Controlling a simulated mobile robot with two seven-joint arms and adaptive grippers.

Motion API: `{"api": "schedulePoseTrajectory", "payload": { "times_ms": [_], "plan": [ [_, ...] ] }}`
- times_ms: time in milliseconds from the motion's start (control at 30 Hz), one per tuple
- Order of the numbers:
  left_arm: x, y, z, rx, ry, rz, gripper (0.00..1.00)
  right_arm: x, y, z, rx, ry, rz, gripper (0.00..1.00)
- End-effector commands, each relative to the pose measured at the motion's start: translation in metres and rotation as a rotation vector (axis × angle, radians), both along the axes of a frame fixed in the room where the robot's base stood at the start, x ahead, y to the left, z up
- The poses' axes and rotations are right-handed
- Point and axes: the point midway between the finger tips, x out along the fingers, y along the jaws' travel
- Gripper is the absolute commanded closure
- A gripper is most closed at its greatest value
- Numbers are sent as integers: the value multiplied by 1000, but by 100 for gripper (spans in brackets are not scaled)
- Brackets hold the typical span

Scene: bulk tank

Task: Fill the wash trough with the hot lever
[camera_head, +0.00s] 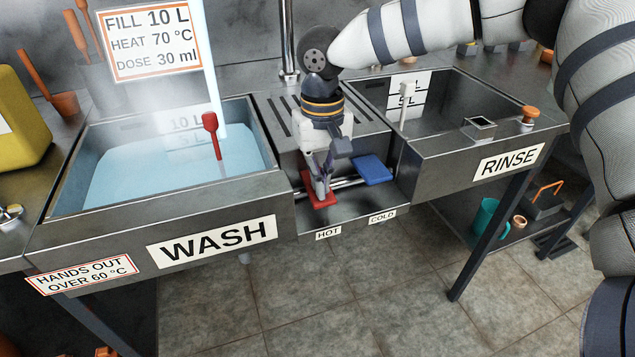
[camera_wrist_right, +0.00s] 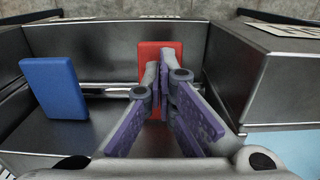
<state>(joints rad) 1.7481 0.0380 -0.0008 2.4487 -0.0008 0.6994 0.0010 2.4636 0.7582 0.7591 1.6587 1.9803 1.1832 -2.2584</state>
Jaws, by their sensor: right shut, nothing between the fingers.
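The wash trough (camera_head: 225,192) stands at left and holds pale blue water (camera_head: 160,172). A bright stream (camera_head: 215,70) falls into it and steam hangs above. The back-wall marks read 10 L (camera_head: 187,123) and, fainter, 5 L; the exact level against them is hard to read. The red hot lever (camera_head: 318,198) sits above the HOT label, lower than the blue cold lever (camera_head: 372,170). My right gripper (camera_head: 323,190) is shut and empty, its tips over the red lever. The wrist view shows the tips (camera_wrist_right: 160,72) in front of the red lever (camera_wrist_right: 160,50); contact is unclear. My left gripper is out of view.
A red-headed stick (camera_head: 211,122) stands in the wash trough. The rinse trough (camera_head: 445,140), with a white stick (camera_head: 403,105), lies to the right. A yellow container (camera_head: 20,118) stands at far left. The blue lever (camera_wrist_right: 55,88) is beside my gripper. Floor in front is clear.

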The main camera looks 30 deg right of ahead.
Motion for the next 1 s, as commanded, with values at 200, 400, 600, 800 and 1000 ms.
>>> {"api": "schedulePoseTrajectory", "payload": {
  "times_ms": [200, 400, 600, 800, 1000],
  "plan": [
    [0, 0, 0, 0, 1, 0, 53, 0, 0, -1, -1, 2, 0, 100],
    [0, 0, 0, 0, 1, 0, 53, 0, 0, -1, -1, 2, 0, 100],
    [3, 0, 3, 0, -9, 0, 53, 0, 0, 6, -1, -2, -1, 100],
    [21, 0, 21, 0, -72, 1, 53, 1, 0, 52, 0, -14, -1, 100],
    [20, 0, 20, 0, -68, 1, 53, 0, 0, 50, -1, 2, 1, 100]
  ]
}}
